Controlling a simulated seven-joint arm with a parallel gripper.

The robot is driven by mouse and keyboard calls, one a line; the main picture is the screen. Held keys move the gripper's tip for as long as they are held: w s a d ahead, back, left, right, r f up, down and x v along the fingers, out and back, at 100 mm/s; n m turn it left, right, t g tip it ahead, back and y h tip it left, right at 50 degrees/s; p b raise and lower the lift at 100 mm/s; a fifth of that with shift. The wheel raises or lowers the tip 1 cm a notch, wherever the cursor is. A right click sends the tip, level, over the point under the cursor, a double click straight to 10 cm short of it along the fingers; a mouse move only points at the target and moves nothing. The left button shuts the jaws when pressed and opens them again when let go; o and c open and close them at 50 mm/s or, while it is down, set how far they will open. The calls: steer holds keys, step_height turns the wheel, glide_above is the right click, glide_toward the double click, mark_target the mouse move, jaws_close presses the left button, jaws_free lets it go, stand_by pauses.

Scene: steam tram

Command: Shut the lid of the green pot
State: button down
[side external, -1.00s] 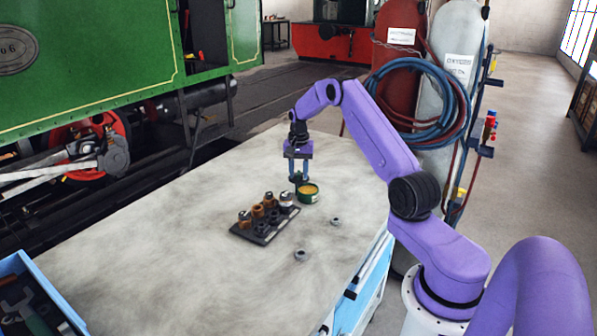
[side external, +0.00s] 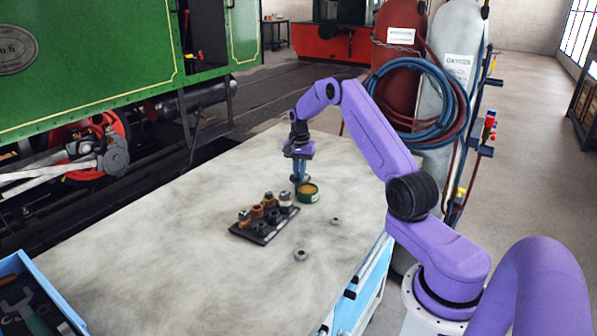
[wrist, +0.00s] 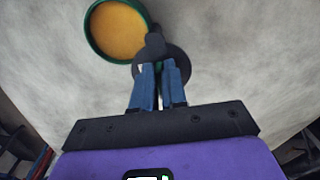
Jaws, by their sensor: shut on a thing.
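The green pot (side external: 307,193) stands open on the workbench, with yellow-orange contents showing. In the wrist view the pot (wrist: 90,30) is at the upper left. A dark round piece with a knob, apparently the lid (wrist: 174,50), is beside the pot's rim at my fingertips. Whether it is joined to the pot is unclear. My gripper (side external: 299,180) points down just left of the pot in the side view. Its blue fingers (wrist: 160,65) are shut on the dark piece. The fingers partly hide it.
A black rack (side external: 262,238) with several sockets or fittings stands close in front of the pot. Two loose nuts (side external: 301,254) (side external: 336,221) lie nearby. A blue toolbox (side external: 35,300) is at lower left. The left bench top is clear.

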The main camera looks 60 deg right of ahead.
steer(key=m, duration=0.2)
steer(key=s+m, duration=0.1)
steer(key=m, duration=0.3)
steer(key=shift+s+r, duration=0.1)
steer(key=shift+s, duration=0.25)
steer(key=m, duration=0.4)
steer(key=s+m, duration=0.1)
steer(key=shift+s+a+m, duration=0.1)
steer(key=shift+a+m, duration=0.15)
steer(key=shift+m, duration=0.15)
steer(key=m, duration=0.3)
steer(key=a+m, duration=0.1)
steer(key=shift+s+m, duration=0.3)
steer(key=shift+s, duration=0.1)
steer(key=m, duration=0.2)
steer(key=a+m, duration=0.1)
steer(key=shift+s+m, duration=0.15)
steer(key=shift+m, duration=0.25)
steer(key=c, duration=1.2)
jaws_free()
steer(key=shift+o, duration=0.2)
steer(key=shift+r, duration=0.1)
step_height(320, 180, up, 17)
